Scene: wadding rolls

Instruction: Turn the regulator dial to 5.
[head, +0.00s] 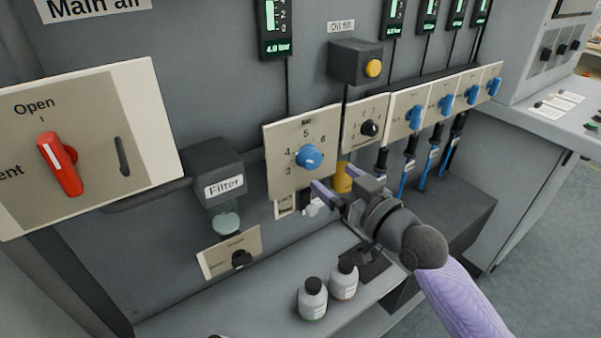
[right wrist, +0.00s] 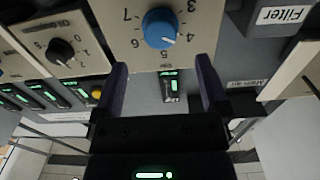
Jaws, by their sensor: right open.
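The regulator dial is a round blue knob (head: 309,157) on a beige plate (head: 275,140) numbered around its rim. It also shows upside down at the top of the right wrist view (right wrist: 159,28). Its pointer mark is too small to read surely; it seems to lie near 4 to 5. My right gripper (head: 332,187) is open and empty, just below and in front of the dial, not touching it. In the right wrist view its two dark fingers (right wrist: 163,75) are spread, with the dial beyond their tips. My left gripper is not in view.
A black knob (head: 370,128) and several blue valve handles sit to the right. A red handle (head: 62,165) is at left. A filter box (head: 214,170) is left of the dial. Two bottles (head: 313,298) stand on the shelf below.

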